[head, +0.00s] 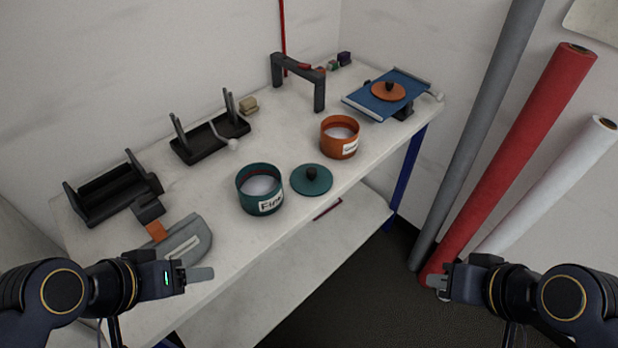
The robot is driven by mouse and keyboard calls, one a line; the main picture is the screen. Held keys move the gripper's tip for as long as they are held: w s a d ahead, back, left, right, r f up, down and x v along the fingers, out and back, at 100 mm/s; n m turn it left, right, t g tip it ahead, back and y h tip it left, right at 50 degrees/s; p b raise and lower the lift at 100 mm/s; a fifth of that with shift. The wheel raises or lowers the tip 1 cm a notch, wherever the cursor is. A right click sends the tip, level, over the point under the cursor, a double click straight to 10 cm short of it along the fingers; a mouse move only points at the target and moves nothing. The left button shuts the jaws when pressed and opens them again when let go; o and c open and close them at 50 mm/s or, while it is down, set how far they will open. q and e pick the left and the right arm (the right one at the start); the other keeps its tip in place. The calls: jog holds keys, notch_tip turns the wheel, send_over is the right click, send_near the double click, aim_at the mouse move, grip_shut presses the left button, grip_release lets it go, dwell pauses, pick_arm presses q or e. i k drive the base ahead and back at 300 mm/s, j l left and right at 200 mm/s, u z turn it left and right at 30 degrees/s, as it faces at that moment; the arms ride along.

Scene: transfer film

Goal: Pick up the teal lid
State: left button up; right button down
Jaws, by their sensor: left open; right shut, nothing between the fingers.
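The teal lid (311,181) lies flat on the table, a round disc with a dark knob on top. It sits just right of the teal pot (260,191), which is open, pale inside and has a white label. My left gripper (205,274) is open and empty at the table's front left, well to the left of and nearer than the lid. My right gripper (437,283) is shut and empty, off the table's front edge to the right of the lid.
An orange pot (340,138) stands behind the lid. An orange lid (388,91) rests on a blue board (402,88) at the far right. A grey flat tool (183,243) lies near my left gripper. Black holders (209,138) stand at the back. Rolls (520,150) lean at right.

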aim_at(309, 180)
jog(key=i+l+z, duration=0.15)
jog(key=z, duration=0.25)
jog(key=i+z, duration=0.35)
